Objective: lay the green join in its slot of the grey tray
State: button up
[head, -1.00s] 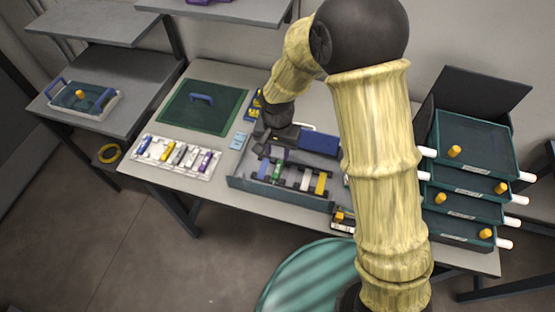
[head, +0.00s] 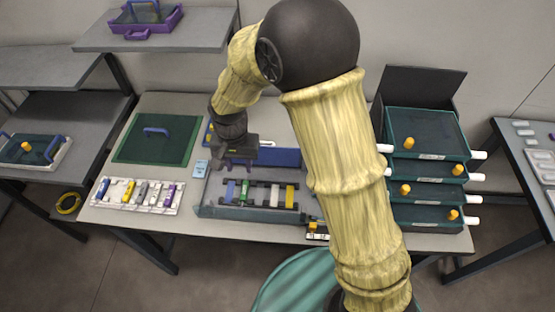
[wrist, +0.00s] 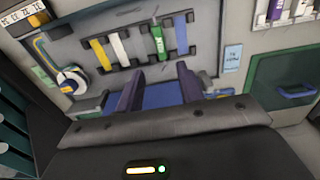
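The green join (head: 244,193) lies in the grey tray (head: 222,211), across the dark slotted holders, between a blue join (head: 230,191) and an empty stretch. In the wrist view the green join (wrist: 158,42) spans both holders; I cannot tell if it is fully seated. My gripper (head: 238,162) is over the back of the tray, behind the joins. In the wrist view its two dark fingers (wrist: 158,88) stand wide apart with nothing between them, short of the green join.
White (head: 275,195) and yellow (head: 290,196) joins lie further right in the tray. A white rack (head: 134,206) with several joins and a green mat (head: 158,138) are to the left. Stacked teal drawers (head: 427,175) stand right. A blue block (head: 280,157) is at the tray's back.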

jog(key=s+d+r+t, duration=0.1)
jog(key=s+d+r, duration=0.2)
jog(key=d, duration=0.9)
jog(key=s+d+r+n+t, duration=0.1)
jog(key=s+d+r, duration=0.3)
jog(key=d, duration=0.9)
jog(key=shift+d+t, duration=0.25)
jog(key=shift+t, duration=0.05)
jog(key=shift+s, duration=0.1)
jog(key=p+v, duration=0.2)
jog(key=shift+w+r, duration=0.2)
jog(key=shift+r, duration=0.15)
